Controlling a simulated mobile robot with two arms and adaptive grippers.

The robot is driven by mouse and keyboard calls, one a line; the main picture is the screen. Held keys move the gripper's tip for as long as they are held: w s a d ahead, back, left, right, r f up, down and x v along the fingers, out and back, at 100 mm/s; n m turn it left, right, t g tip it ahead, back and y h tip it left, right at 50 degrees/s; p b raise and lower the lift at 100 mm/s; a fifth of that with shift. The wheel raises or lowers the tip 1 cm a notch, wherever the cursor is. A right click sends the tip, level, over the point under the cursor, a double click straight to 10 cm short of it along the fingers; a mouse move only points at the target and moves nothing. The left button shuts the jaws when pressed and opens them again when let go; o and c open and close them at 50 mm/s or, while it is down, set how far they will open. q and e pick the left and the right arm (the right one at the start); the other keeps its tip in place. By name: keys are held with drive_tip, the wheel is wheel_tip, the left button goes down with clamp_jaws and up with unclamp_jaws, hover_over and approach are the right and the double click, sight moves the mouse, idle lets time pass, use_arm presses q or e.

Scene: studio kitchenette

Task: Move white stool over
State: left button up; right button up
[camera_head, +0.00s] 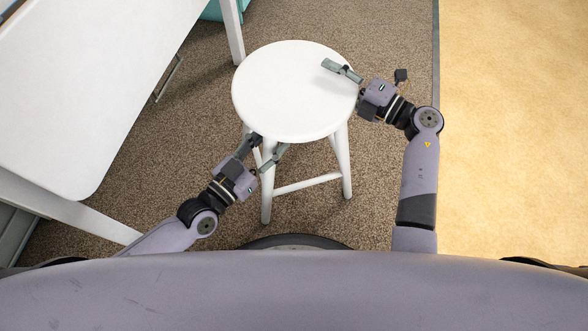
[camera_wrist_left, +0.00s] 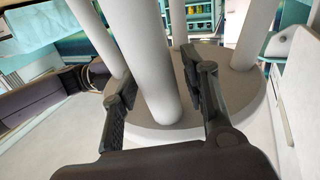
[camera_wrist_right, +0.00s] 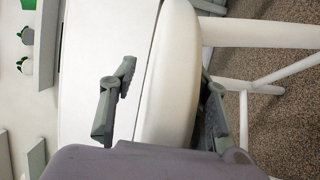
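The white stool (camera_head: 290,85) stands upright on the brown carpet, with a round seat and slim legs joined by rungs. My left gripper (camera_head: 268,146) has its fingers on either side of a front leg, below the seat; the left wrist view shows that leg (camera_wrist_left: 150,60) between the open fingers. My right gripper (camera_head: 343,74) is at the seat's right edge, one finger above the seat and the other hidden beneath it. In the right wrist view the seat rim (camera_wrist_right: 172,75) lies between the open fingers, with a gap on the upper finger's side.
A white table (camera_head: 85,85) is close on the left, with a leg (camera_head: 233,32) near the stool's back left. Brown carpet (camera_head: 390,45) is clear behind the stool. Light yellowish flooring (camera_head: 515,120) on the right is empty.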

drive_tip(key=shift+d, duration=0.1)
use_arm(q)
drive_tip(key=v, duration=1.2)
use_arm(e)
drive_tip(key=v, duration=1.2)
